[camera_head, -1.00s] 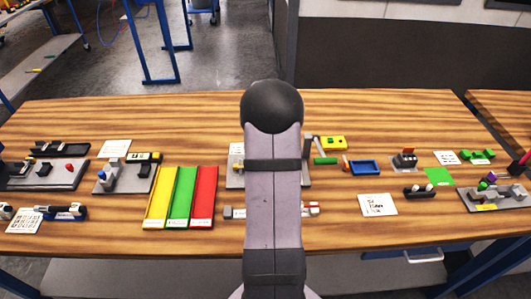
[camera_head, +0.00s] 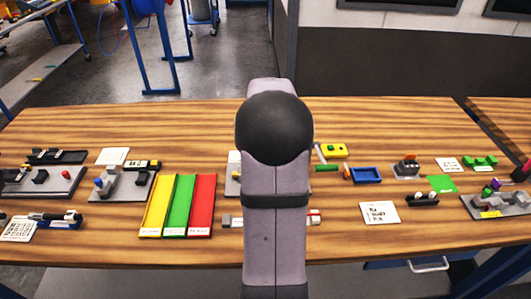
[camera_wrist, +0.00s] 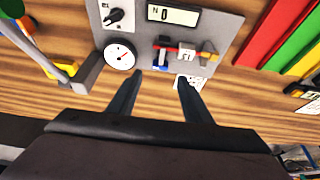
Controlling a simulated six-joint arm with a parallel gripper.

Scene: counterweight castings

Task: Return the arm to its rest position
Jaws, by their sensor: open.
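My gripper (camera_wrist: 160,76) shows in the wrist view with its two dark fingers apart and nothing between them. It hangs above the wooden table (camera_wrist: 235,98), near the edge of a grey panel (camera_wrist: 222,28). The panel carries a round dial (camera_wrist: 120,55), a display reading 0 (camera_wrist: 172,15) and a black knob (camera_wrist: 115,16). In the head view my arm stands upright in the middle and hides my gripper and most of this panel.
Yellow, green and red trays (camera_head: 180,206) lie left of my arm. Grey fixtures (camera_head: 45,182) stand at far left. A blue tray (camera_head: 366,175), a green square (camera_head: 441,184) and a white card (camera_head: 380,212) lie at right. The table's back strip is clear.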

